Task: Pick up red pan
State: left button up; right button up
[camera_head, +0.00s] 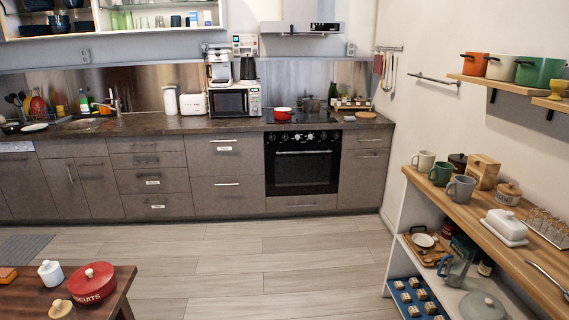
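A small red pan (283,114) sits on the left part of the dark cooktop (325,118), across the room. It is upright and nothing touches it that I can see. It is too small in the view to tell where its handle points. Neither of my grippers shows in the head view.
A table (113,303) at lower left holds a red biscuit tin (92,288) and a white jar (50,273). A shelf unit (424,185) with mugs stands at right. The wooden floor (256,252) between them, up to the oven (302,165), is clear.

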aim_at(283, 113)
jog(key=i+u, duration=0.3)
jog(key=i, duration=1.7)
